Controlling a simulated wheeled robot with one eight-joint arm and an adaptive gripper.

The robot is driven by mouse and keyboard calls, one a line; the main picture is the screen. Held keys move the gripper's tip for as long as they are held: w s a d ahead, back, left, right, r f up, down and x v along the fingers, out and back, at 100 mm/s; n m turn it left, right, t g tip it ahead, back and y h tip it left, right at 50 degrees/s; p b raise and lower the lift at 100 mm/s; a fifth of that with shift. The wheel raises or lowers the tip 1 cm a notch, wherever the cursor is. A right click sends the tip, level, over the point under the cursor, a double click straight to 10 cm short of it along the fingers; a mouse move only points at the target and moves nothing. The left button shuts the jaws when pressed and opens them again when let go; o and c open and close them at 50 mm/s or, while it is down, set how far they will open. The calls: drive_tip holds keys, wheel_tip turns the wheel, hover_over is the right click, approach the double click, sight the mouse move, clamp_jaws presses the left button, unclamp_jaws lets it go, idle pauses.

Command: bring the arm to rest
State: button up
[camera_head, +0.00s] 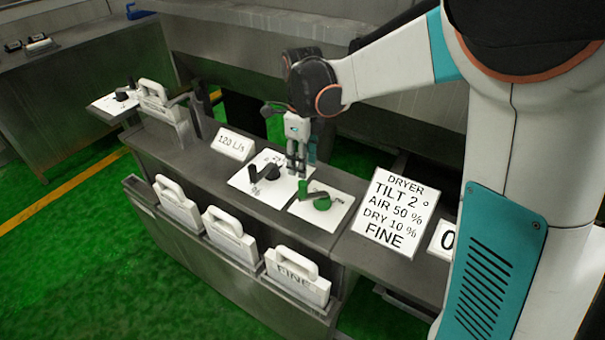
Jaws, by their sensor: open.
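My gripper (301,160) points down above the counter (230,190), with its jaws open and nothing held. I cannot tell whether the fingers touch that knob. My arm reaches in from the right side of the picture. A black lever (266,173) stands on the left plate, just left of my gripper.
A sign reading "DRYER" (396,212) stands right of the plates, and a "120 L/s" sign (233,144) stands left. Several white handled plates, one marked "FINE" (297,274), sit in the front rack. Another lever plate (116,101) lies far left. Green floor (60,260) is open.

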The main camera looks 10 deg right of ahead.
drive_tip(key=shift+r, duration=0.9)
drive_tip(key=shift+s+r, duration=0.1)
drive_tip(key=shift+r, duration=0.05)
drive_tip(key=s+d+r+n+t, duration=0.2)
drive_tip(key=s+n, duration=0.5)
drive_tip(key=n, duration=0.1)
drive_tip(key=s+d+r+n+t, duration=0.1)
drive_tip(key=s+d+n+t, duration=0.1)
drive_tip(key=s+n, duration=0.6)
drive_tip(key=s+d+r+n+t, duration=0.2)
drive_tip(key=s+n+t, duration=0.1)
drive_tip(key=s+n, duration=0.4)
drive_tip(key=shift+s+r+n, duration=0.15)
drive_tip(key=shift+r+n, duration=0.15)
drive_tip(key=shift+n, duration=0.9)
